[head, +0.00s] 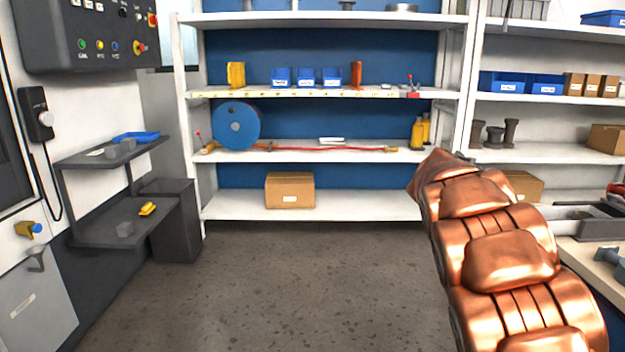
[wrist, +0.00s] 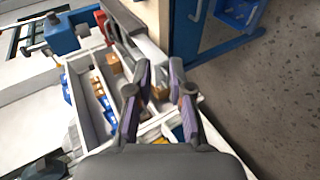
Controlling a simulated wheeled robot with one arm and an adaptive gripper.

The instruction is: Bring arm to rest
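My gripper (wrist: 160,75) shows in the wrist view with its two dark fingers apart. Nothing is held between the fingers. Part of a white tray (wrist: 88,112) and a small tan box (wrist: 158,92) show behind and between the fingers; I cannot tell how far below they are. My copper-coloured arm reaches up through the right side of the head view. The gripper itself is not visible in the head view.
A white shelf rack (head: 310,205) with a blue back stands ahead. A wall bench (head: 110,235) is at left. A worktable (head: 590,262) is at right, partly hidden by my arm. A blue vise-like tool (wrist: 62,37) is near the tray. The grey floor (head: 270,285) between is clear.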

